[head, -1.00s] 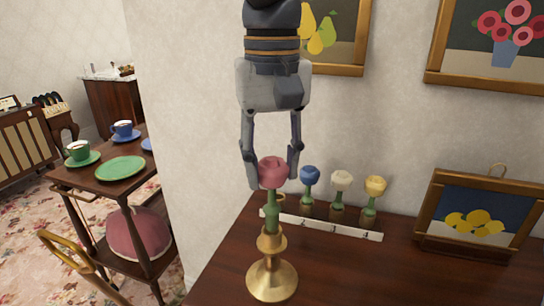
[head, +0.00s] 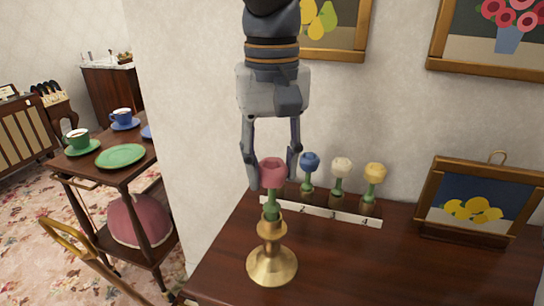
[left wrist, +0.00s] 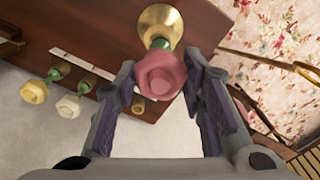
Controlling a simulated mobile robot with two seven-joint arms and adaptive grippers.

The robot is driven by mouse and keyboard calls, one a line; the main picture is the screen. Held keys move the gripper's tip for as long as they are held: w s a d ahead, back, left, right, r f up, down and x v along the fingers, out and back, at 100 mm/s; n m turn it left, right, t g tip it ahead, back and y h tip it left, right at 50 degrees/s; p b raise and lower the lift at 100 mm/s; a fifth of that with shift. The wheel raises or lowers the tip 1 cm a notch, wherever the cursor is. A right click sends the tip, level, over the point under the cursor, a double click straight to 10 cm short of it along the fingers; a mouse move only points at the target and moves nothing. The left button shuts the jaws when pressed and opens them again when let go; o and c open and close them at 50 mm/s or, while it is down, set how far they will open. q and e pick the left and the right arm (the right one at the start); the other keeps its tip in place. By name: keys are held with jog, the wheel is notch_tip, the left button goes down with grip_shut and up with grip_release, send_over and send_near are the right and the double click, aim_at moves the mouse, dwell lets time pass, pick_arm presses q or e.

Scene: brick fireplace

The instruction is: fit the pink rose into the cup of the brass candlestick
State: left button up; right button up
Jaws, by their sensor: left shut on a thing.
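The pink rose (head: 271,173) is upright between the fingertips of my left gripper (head: 271,178), which is shut on it. Its green stem points straight down to the cup of the brass candlestick (head: 271,268). The stem's lower end is at or inside the cup's rim; how deep it sits is hidden. The candlestick stands upright on the dark wooden table top. In the left wrist view the rose (left wrist: 160,75) is seen from above between the two fingers, with the candlestick's brass base (left wrist: 162,22) beyond it. My right gripper is not in view.
A white-fronted rack (head: 325,212) with blue, cream and yellow roses stands just behind the candlestick. A framed lemon picture (head: 478,205) stands at the right. The table top (head: 370,265) right of the candlestick is clear. A trolley with cups stands at the left.

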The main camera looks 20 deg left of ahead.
pick_arm(q)
jog(key=shift+f, duration=0.15)
jog(key=o, duration=1)
jog(key=shift+o, duration=0.2)
notch_tip(320, 180, up, 12)
